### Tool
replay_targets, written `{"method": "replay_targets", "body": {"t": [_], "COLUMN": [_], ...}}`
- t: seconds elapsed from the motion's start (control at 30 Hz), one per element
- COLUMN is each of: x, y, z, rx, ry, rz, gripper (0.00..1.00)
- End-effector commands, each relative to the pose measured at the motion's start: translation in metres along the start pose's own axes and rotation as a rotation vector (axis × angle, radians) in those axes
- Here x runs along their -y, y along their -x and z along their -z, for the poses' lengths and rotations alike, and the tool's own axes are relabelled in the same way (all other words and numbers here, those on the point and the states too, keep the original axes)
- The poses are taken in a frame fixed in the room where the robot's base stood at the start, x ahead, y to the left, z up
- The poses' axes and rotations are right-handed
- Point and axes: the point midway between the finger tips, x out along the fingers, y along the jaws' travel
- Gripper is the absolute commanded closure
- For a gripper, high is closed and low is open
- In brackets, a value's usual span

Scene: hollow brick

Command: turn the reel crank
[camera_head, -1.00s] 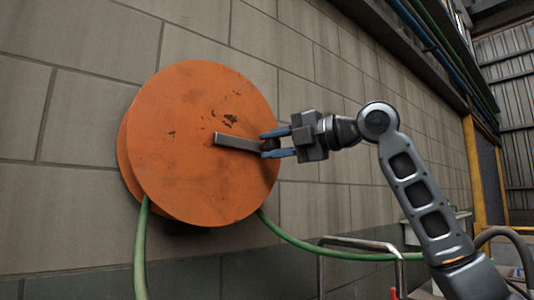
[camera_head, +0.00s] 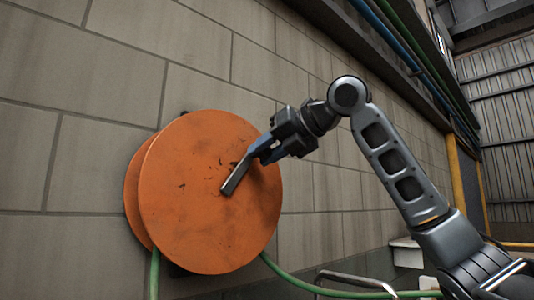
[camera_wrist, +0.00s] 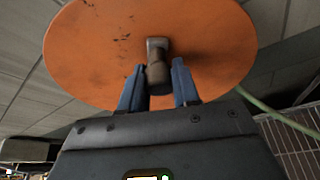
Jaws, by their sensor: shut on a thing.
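The orange reel (camera_head: 210,215) is a round drum mounted on the block wall, with dark scuffs on its face. Its grey crank arm (camera_head: 236,177) runs from near the reel's middle up and to the right. My gripper (camera_head: 260,152) is at the outer end of the crank, near the reel's upper right edge. In the wrist view the brown crank handle (camera_wrist: 158,76) stands between the two blue fingers of my gripper (camera_wrist: 159,88), with the orange reel (camera_wrist: 90,50) behind. The fingers are shut on the handle. In the head view the handle is hidden by the fingers.
A green hose (camera_head: 300,284) leaves the reel's underside and runs right. A metal rail (camera_head: 365,281) stands low at the right. Blue and green pipes (camera_head: 415,52) run along the upper wall. The wall (camera_head: 100,90) left of the reel is clear.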

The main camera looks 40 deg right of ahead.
Motion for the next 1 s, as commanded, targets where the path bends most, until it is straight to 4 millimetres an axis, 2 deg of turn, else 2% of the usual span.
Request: {"method": "replay_targets", "body": {"t": [0.13, 0.53, 1.0], "x": [-0.016, -0.051, -0.069], "y": [0.002, 0.001, -0.003], "z": [-0.006, -0.002, 0.006], "rx": [0.005, 0.006, 0.005], "ry": [0.130, 0.454, 0.646], "rz": [0.054, 0.188, 0.268], "gripper": [1.00, 1.00, 1.00]}}
